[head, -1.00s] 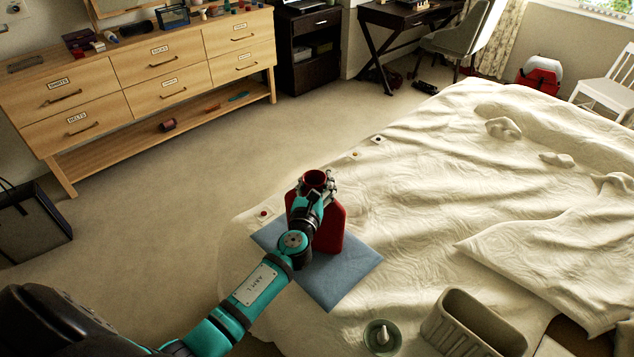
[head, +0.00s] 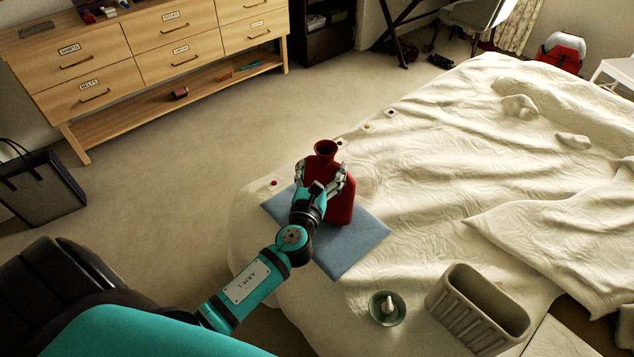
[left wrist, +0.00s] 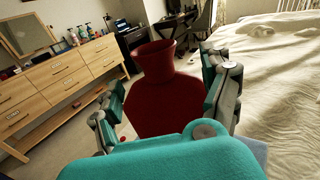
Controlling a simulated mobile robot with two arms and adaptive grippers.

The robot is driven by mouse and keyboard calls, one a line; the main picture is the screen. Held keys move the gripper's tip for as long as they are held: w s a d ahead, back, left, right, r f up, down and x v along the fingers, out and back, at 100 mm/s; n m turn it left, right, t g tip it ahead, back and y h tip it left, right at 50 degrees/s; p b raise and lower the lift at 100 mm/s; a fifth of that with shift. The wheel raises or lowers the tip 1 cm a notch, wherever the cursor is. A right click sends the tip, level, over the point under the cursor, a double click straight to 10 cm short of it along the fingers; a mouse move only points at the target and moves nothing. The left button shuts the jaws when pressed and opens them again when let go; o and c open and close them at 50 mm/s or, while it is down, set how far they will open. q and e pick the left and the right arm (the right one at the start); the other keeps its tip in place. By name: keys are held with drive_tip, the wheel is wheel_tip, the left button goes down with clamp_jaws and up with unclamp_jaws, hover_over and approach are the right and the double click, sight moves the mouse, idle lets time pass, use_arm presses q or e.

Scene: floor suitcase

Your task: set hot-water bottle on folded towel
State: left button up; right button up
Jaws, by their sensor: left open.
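The red hot-water bottle (head: 340,204) stands upright on the blue folded towel (head: 357,245) at the near left edge of the bed. Its open neck points up. My left gripper (head: 322,182) is at the bottle, its fingers spread on either side of the body. In the left wrist view the bottle (left wrist: 165,98) fills the space between the open fingers (left wrist: 166,100). Whether a finger still touches it is unclear. My right gripper is not in view.
A grey ribbed basket (head: 478,308) and a small green dish (head: 387,308) with a pale object are on the near part of the bed. Small round items lie along the bed's left edge. A wooden dresser (head: 150,75) stands across open carpet (head: 190,150).

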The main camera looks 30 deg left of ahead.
use_arm(q)
drive_tip(key=v, duration=0.5)
idle(0.4)
